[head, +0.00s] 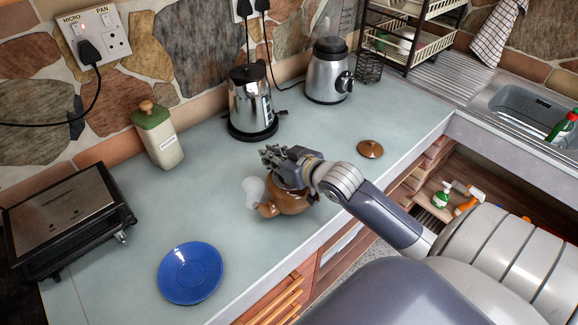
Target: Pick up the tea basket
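A brown teapot (290,203) stands on the counter, partly covered by my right gripper. A brown lid with a knob (370,149) lies apart on the counter to its right. My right gripper (272,158) is over the top of the teapot and hides its opening. Whether its fingers are open or shut on something does not show. I cannot make out a tea basket; the inside of the teapot is hidden. A pale, see-through shape (254,190) is at the teapot's left side, and I cannot tell what it is. My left gripper is not in view.
A steel kettle (250,105) and a blender base (328,75) stand behind. A lidded canister (159,138), a black grill (70,215) and a blue plate (190,272) are to the left. A dish rack (408,35) and sink (525,100) are at right.

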